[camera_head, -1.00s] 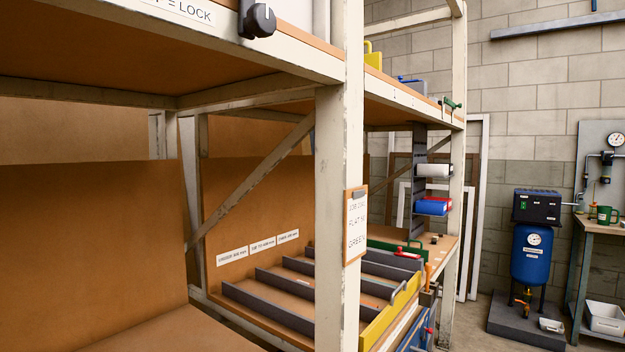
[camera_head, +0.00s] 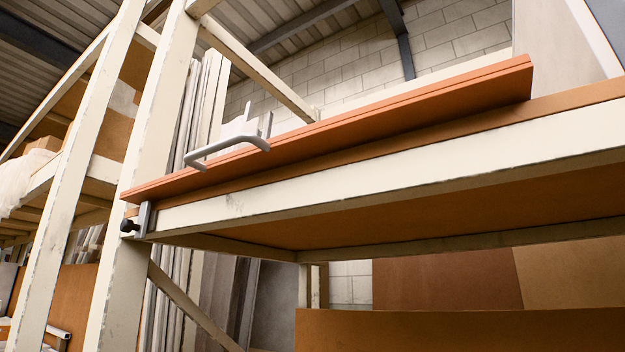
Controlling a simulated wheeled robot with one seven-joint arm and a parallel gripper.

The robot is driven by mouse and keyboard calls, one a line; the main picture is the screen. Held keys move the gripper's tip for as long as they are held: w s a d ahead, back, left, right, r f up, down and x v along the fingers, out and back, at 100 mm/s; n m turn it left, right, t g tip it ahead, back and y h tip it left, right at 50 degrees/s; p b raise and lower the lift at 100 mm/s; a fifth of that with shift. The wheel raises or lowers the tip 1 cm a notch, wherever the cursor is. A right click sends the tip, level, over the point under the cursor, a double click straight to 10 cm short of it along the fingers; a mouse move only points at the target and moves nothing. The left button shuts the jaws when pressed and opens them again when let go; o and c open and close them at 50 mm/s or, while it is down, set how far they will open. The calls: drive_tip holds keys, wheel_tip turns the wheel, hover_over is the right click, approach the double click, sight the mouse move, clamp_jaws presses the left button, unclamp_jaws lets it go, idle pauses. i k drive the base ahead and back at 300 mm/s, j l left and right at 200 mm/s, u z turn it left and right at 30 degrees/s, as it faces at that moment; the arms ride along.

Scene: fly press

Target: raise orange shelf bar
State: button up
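The orange shelf bar (camera_head: 360,123) is a long flat strip along the front edge of the upper shelf in the head view. It runs from the rack post at left up to the right. A pale grey bent handle (camera_head: 228,150) is on its left half. A small dark clamp or latch with a black knob (camera_head: 138,222) sits at the shelf's left end, just below the bar's end. The bar appears to rest along the shelf edge; I cannot tell whether it is fastened. My gripper is not in view.
The shelf's cream front beam (camera_head: 400,172) runs under the bar. A cream rack post (camera_head: 150,130) stands at its left end, with another post (camera_head: 80,180) farther left. Brown boards (camera_head: 450,283) stand below. Pale upright lengths (camera_head: 200,105) lean behind.

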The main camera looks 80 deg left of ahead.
sight(508, 82)
drive_tip(key=u, duration=2.8)
